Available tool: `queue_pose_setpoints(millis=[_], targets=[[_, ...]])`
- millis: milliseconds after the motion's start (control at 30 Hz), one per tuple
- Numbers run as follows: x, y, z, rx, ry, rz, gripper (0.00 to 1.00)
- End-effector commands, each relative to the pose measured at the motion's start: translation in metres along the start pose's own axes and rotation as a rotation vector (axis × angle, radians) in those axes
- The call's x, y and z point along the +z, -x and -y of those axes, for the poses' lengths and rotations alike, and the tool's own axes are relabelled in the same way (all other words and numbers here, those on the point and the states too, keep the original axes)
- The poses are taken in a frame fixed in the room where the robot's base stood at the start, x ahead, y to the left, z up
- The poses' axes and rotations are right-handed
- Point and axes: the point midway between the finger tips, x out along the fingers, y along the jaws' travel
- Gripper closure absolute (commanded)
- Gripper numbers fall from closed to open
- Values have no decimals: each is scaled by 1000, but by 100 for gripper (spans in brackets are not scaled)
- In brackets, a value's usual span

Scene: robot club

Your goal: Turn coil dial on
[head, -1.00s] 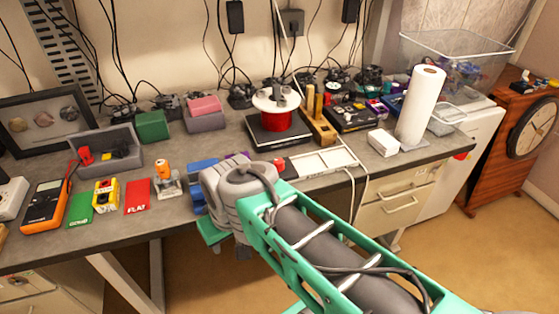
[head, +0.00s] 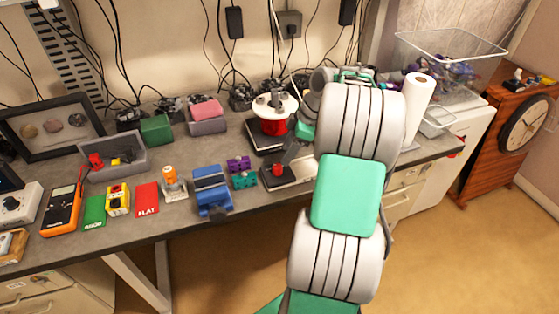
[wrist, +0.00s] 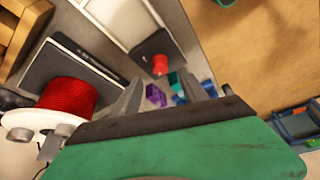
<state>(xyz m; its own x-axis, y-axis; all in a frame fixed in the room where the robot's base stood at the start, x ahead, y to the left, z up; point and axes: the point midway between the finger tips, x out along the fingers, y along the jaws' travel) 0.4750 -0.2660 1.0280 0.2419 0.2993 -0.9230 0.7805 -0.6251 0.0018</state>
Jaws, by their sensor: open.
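A red dial (head: 277,170) stands on the dark end plate of a flat device (head: 292,176) on the bench, right of a blue vise. In the wrist view, the red dial (wrist: 160,64) and its dark plate lie ahead of my fingers, joined to a pale panel (wrist: 118,20). A white box at far left also has a dial (head: 12,203); I cannot tell which is the coil dial. My gripper (wrist: 172,84) is open and empty, above the bench and apart from the red dial. In the head view my arm hides most of the device.
A red spool (wrist: 70,95) with white flanges on a black plate stands close to my gripper. Purple (head: 238,164) and teal (head: 244,180) blocks and the blue vise (head: 211,190) are left of the red dial. A paper towel roll (head: 417,105) stands at right.

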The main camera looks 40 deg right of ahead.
Motion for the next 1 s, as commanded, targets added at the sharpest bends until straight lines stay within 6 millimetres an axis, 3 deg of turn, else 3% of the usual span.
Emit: queue_pose_setpoints(millis=[200, 333, 633, 1000], targets=[[-1, -44, 2, -5, -2, 2, 49], [-1, -60, 1, -2, -2, 1, 49], [0, -66, 1, 0, -3, 2, 49], [0, -66, 1, 0, -3, 2, 79]])
